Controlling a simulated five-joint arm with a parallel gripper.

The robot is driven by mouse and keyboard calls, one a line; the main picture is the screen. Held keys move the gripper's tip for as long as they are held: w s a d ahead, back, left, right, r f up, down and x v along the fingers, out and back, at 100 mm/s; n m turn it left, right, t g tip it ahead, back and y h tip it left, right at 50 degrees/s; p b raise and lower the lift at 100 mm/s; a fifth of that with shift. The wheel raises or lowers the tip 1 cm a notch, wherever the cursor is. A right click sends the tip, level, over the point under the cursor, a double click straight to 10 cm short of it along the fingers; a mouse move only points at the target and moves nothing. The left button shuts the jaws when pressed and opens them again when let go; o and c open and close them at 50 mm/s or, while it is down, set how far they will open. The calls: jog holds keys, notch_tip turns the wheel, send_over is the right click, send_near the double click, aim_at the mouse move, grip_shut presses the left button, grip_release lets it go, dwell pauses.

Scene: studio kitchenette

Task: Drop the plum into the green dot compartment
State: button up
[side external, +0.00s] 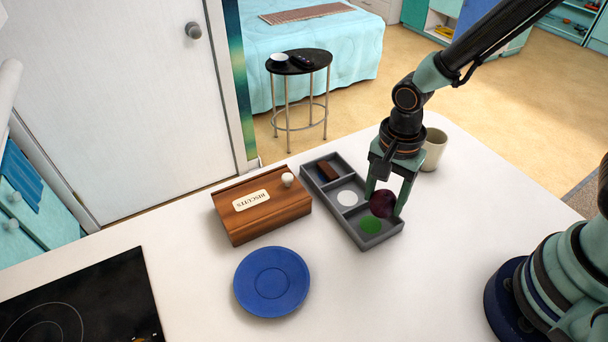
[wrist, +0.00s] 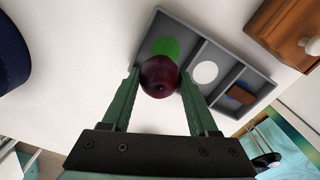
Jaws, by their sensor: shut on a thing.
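The dark purple plum (side external: 382,203) is held between the fingers of my gripper (side external: 388,200), which is shut on it. In the wrist view the plum (wrist: 160,76) sits between the two green fingertips. The grey tray (side external: 391,234) has three compartments in a row. The green dot (side external: 370,225) marks the near-end compartment, and the plum appears over or beside it, partly covering the dot in the wrist view (wrist: 166,47). The plum's exact height above the tray is hard to tell. The middle compartment has a white dot (side external: 347,198), and a brown block (side external: 327,171) lies in the far one.
A wooden biscuits box (side external: 240,222) with a white knob stands left of the tray. A blue plate (side external: 271,282) lies in front of the box. A cream mug (side external: 434,150) stands behind my gripper. A black hob (side external: 80,305) is at the lower left.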

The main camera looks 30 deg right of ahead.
jog(key=shift+f, duration=1.15)
jog(key=o, duration=1.5)
jog(key=shift+c, duration=0.2)
jog(key=shift+r, duration=0.1)
notch_tip(320, 180, up, 12)
jog(key=shift+f, duration=0.1)
